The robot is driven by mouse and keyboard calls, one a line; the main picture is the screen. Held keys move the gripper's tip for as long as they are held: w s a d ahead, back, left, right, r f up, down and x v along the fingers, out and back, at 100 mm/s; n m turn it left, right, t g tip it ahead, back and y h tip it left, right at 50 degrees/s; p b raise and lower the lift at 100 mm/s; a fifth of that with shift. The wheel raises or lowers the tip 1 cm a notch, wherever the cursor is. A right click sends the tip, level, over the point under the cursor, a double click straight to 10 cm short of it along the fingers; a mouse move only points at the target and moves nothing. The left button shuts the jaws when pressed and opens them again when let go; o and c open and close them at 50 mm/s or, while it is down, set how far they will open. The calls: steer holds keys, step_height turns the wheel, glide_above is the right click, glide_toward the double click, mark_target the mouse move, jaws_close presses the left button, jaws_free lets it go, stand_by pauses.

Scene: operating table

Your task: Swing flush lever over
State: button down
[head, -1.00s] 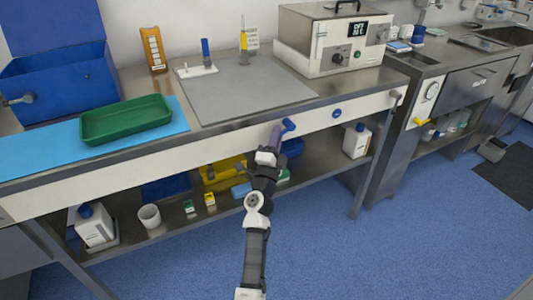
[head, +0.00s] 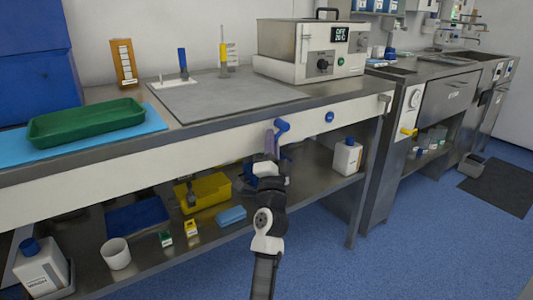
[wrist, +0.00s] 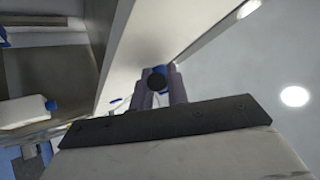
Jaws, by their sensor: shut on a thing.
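The blue flush lever (head: 282,126) sits on the white front panel of the steel table, left of a round blue knob. My gripper (head: 272,142) is at the lever's lower part, below its blue pivot end, with its purplish fingers around it. In the wrist view, my gripper (wrist: 160,84) is shut on the lever (wrist: 161,69), whose blue body and dark round end show between the two fingers. The fingers hide much of the lever's handle, so its exact angle is hard to tell.
The round blue knob (head: 329,117) is on the same panel. A green tray (head: 86,122) and a heated unit (head: 312,50) stand on the tabletop. The lower shelf holds a yellow bin (head: 203,191) and a white bottle (head: 347,157). The blue floor in front is clear.

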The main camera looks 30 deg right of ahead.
steer(key=shift+f+b, duration=0.1)
steer(key=shift+b, duration=0.35)
steer(key=c, duration=1.7)
jaws_free()
